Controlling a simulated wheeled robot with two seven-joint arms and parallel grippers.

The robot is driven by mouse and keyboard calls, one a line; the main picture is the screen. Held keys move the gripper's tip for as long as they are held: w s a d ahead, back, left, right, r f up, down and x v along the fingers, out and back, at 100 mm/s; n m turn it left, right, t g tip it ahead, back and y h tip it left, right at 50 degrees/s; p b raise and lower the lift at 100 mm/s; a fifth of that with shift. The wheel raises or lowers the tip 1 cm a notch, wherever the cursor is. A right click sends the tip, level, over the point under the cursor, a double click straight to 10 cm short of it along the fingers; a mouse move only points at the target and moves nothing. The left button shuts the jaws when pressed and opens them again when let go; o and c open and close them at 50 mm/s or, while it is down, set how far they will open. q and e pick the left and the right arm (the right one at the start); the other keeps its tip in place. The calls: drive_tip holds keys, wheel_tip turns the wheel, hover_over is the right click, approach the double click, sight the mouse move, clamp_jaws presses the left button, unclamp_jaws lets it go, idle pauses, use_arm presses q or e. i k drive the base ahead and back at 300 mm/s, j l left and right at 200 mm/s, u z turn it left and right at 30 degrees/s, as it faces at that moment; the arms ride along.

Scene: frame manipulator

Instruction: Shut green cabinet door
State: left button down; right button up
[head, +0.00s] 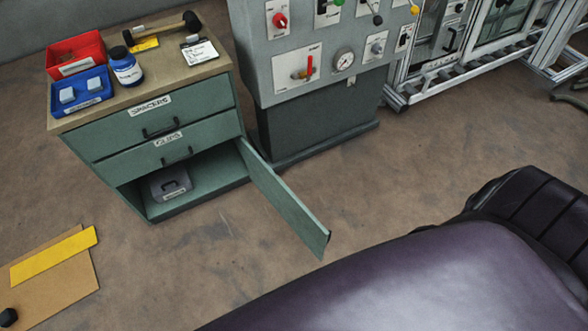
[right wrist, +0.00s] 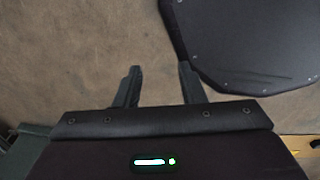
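The green cabinet (head: 108,148) stands at the left in the head view, with two closed drawers above an open lower compartment. Its green door (head: 288,203) is hinged at the compartment's right side and stands wide open, sticking out toward me. A grey case (head: 170,183) lies inside the compartment. My right gripper (right wrist: 160,70) shows in the right wrist view with its two fingers apart and nothing between them, above brown floor. It is not visible in the head view, so its distance from the door cannot be told. My left gripper is not in view.
A grey control panel (head: 310,80) stands right of the cabinet. Cardboard (head: 62,290) lies at lower left. Floor before the door is clear.

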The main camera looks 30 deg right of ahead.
sight(312, 233)
drive_tip(key=l+u, duration=0.15)
drive_tip(key=l, duration=0.25)
drive_tip(key=k+l+u, duration=0.1)
drive_tip(key=l, duration=0.35)
drive_tip(key=l+u, duration=0.15)
drive_tip(key=l, duration=0.25)
drive_tip(key=k+l+u, duration=0.15)
drive_tip(key=l, duration=0.25)
drive_tip(key=k+l+u, duration=0.1)
drive_tip(key=l, duration=0.3)
drive_tip(key=k+l+u, duration=0.15)
drive_tip(key=l, duration=0.25)
drive_tip(key=k+l+u, duration=0.15)
drive_tip(key=l, duration=0.2)
